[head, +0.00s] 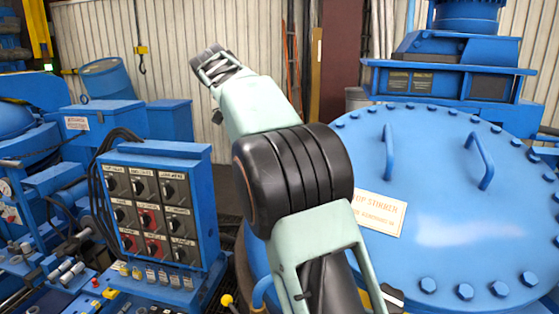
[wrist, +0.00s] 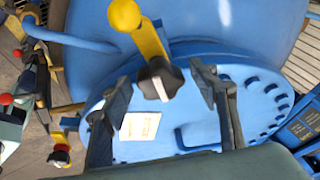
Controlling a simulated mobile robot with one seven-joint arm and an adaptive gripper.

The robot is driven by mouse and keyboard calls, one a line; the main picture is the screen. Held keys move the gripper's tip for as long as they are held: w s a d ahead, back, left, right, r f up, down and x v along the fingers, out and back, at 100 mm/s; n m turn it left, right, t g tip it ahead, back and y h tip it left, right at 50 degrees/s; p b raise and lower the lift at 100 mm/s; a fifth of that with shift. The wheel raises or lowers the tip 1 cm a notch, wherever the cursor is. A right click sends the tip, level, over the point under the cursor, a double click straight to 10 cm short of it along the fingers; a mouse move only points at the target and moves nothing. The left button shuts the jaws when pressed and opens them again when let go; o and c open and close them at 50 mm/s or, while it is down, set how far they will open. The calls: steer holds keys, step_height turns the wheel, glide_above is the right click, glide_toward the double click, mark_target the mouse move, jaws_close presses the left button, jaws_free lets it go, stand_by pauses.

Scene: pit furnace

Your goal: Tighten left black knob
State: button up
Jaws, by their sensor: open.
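A black lobed knob (wrist: 160,78) with a pale pointer stripe shows in the wrist view, at the end of a yellow bar (wrist: 149,42) with a yellow ball on top. My gripper (wrist: 162,92) is open, with one dark finger to the left of the knob and one to the right. The knob appears between the fingertips, with a visible gap on both sides; whether it is level with them in depth I cannot tell. In the head view my arm hides this knob, and I cannot make out the gripper's fingers there.
A large blue bolted lid (head: 460,215) with two handles and a sign (head: 379,213) fills the right. A blue control box (head: 158,205) with rotary switches stands left, above a panel of small levers. A yellow ball (head: 227,300) sits low beside my arm.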

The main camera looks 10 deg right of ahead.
steer(key=v, duration=0.7)
steer(key=shift+a+r, duration=0.15)
steer(key=shift+r, duration=0.05)
stand_by(0.4)
